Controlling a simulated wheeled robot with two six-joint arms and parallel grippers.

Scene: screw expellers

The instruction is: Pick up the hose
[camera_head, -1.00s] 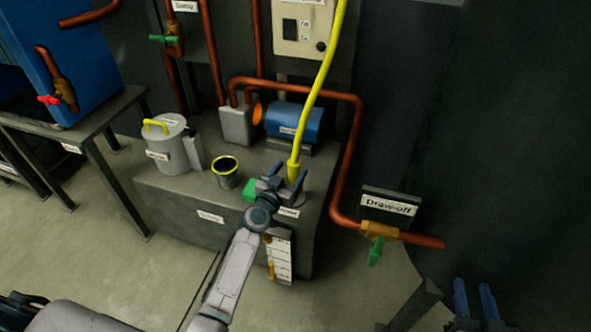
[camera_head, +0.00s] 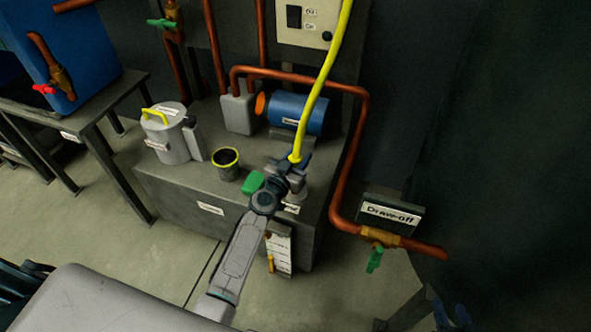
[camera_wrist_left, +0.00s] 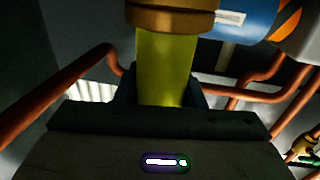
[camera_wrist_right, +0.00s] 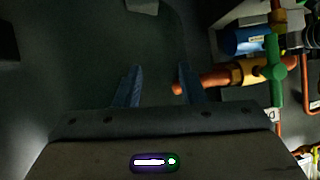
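The yellow hose (camera_head: 320,95) hangs down from the top of the head view to the steel tank's right side. My left gripper (camera_head: 292,162) is at its lower end, with a finger on each side. In the left wrist view the hose (camera_wrist_left: 165,65) fills the gap between the fingers, below a brass-coloured collar (camera_wrist_left: 172,18). I cannot tell whether the fingers press on it. The hose's lowest part is hidden behind the gripper. My right gripper (camera_wrist_right: 160,88) is open and empty; in the head view it is dim at the bottom right.
A copper pipe (camera_head: 345,180) runs down the right to the draw-off valve (camera_head: 375,258). Floor is clear in front.

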